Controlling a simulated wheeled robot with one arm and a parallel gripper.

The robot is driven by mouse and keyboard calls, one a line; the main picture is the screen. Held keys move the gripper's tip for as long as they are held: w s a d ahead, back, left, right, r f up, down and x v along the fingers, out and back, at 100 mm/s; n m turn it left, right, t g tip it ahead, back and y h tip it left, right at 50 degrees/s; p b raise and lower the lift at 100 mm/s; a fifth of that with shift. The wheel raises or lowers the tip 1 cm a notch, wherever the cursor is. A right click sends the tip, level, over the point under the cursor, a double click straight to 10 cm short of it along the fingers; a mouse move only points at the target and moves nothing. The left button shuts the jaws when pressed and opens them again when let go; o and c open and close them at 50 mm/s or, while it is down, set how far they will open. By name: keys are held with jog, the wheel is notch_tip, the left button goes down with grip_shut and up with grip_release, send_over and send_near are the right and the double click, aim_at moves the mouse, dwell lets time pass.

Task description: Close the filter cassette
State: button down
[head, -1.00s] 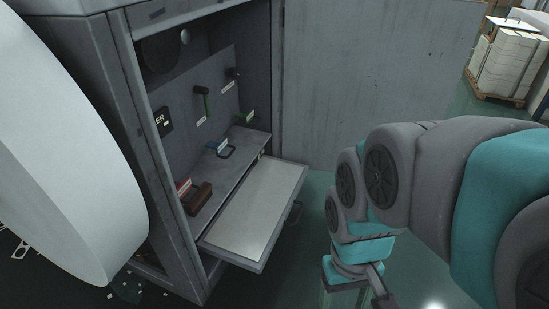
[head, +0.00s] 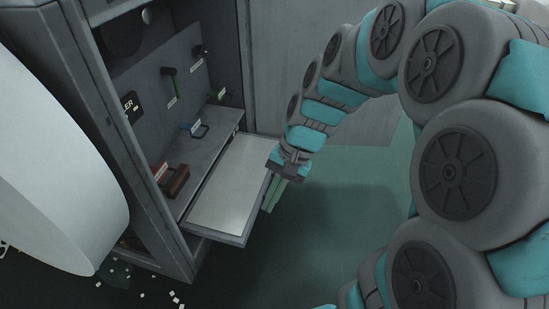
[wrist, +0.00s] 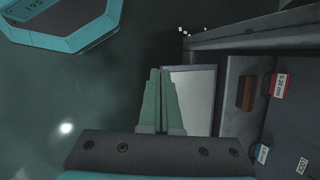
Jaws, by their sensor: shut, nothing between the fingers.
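The filter cassette (head: 233,186) looks like a flat tray with a pale grey panel and a dark rim. It is slid out of the open cabinet, below the inner shelf. In the wrist view its pale panel (wrist: 195,95) lies just right of my fingers. My gripper (head: 273,196) is at the outer front edge of the cassette, with its green fingers pointing down. In the wrist view my gripper (wrist: 160,78) has its two fingers together with nothing between them. The cassette's front handle is not visible; I cannot tell whether my fingers touch the front.
The cabinet's shelf (head: 212,150) holds a red-tagged block with a brown handle (head: 178,181) and a blue-tagged handle (head: 197,130). Green and black levers (head: 168,84) are on the back panel. A large white roll (head: 50,150) stands at left. Floor before the cassette is clear.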

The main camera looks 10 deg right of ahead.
jog(key=w+d+f+m+t+y+p, duration=0.1)
jog(key=w+d+f+m+y, duration=0.2)
jog(key=w, duration=0.5)
jog(key=w+d+f+m+t+p, duration=0.1)
jog(key=w+d+f+m+t, duration=0.15)
jog(key=w+m, duration=0.4)
jog(key=w+d+f+m+t+p, duration=0.1)
jog(key=w+d+f+m, duration=0.35)
jog(key=d, duration=0.25)
jog(key=w+d+f+m+t, duration=0.2)
jog(key=w+d+f+m, duration=0.1)
jog(key=w+d+f, duration=0.3)
jog(key=w+a+f, duration=0.5)
jog(key=a+f, duration=0.1)
jog(key=a, duration=0.3)
jog(key=shift+b, duration=0.3)
jog(key=shift+w+a, duration=0.1)
jog(key=shift+w, duration=0.05)
